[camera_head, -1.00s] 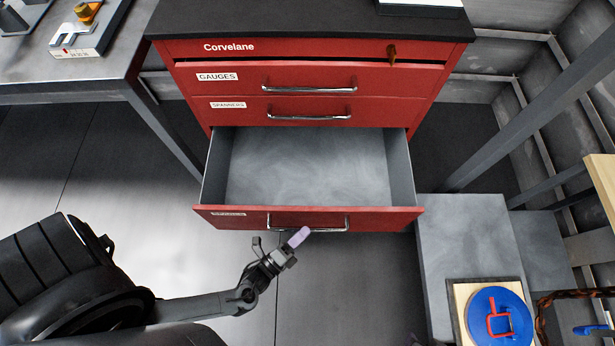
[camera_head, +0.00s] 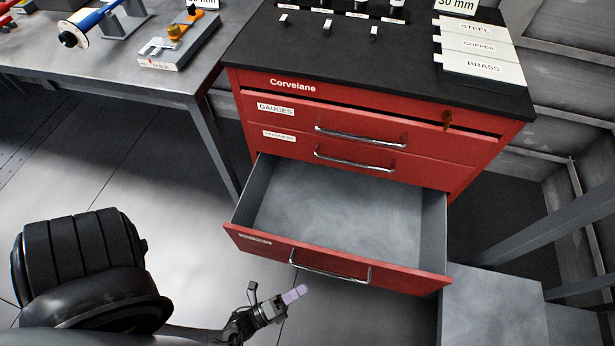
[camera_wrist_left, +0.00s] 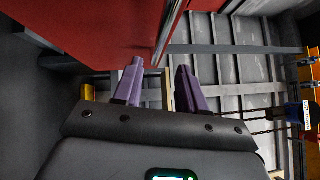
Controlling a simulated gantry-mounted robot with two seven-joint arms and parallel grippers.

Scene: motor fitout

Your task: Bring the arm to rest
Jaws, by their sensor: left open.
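My left gripper (camera_head: 293,294) is in front of the open bottom drawer (camera_head: 335,215) of the red cabinet, a little below and left of the drawer's handle (camera_head: 330,272). It appears apart from the handle. In the left wrist view its two purple fingers (camera_wrist_left: 157,88) are spread with nothing between them. A red cabinet surface (camera_wrist_left: 95,30) fills the upper left of that view. The drawer is pulled out and its visible floor is empty. My right gripper is in neither view.
A grey workbench (camera_head: 120,75) stands at the left, and a grey block (camera_head: 492,305) at the lower right. Floor is clear left of the drawer.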

